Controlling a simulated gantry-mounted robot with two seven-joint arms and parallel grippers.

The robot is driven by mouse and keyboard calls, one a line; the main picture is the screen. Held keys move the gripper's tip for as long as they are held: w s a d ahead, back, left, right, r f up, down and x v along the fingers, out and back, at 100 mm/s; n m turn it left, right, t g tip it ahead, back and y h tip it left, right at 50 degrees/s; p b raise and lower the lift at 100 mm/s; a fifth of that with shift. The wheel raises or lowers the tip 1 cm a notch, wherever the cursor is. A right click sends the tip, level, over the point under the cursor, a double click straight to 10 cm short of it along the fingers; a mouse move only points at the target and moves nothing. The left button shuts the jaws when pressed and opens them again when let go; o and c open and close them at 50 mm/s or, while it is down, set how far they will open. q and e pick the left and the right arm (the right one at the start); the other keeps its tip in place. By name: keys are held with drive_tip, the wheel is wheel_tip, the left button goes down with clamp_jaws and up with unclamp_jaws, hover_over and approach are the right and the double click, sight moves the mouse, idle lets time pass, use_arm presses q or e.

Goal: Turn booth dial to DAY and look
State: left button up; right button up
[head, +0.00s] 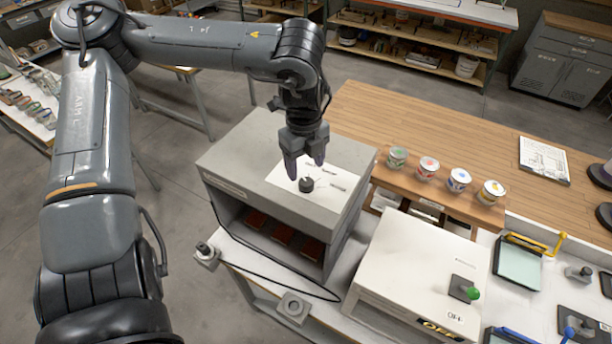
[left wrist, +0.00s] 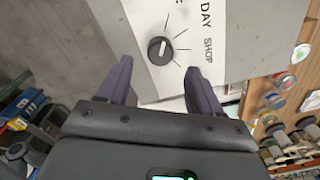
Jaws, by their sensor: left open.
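The booth (head: 240,150) is a grey box with an open front and dark red panels inside. Its black dial (head: 306,185) sits on a white plate on top and also shows in the left wrist view (left wrist: 160,51). The plate there reads DAY (left wrist: 206,14) and SHOP (left wrist: 208,50); a third label is cut off. The dial has a white mark, but which label it points to I cannot tell for sure. My left gripper (head: 305,163) points down over the dial, open and empty, its fingers apart and short of the knob. My right gripper is out of view.
A white box (head: 415,260) with a green-knobbed switch and an OFF label stands right of the booth. Several paint cups (head: 428,168) line the wooden bench's edge. A black cable (head: 270,282) runs along the table in front.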

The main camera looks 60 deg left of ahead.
sight(306, 181)
use_arm(q)
drive_tip(key=shift+f+p, duration=0.4)
drive_tip(key=shift+f, duration=2.4)
drive_tip(key=shift+c, duration=0.4)
drive_tip(key=c, duration=1)
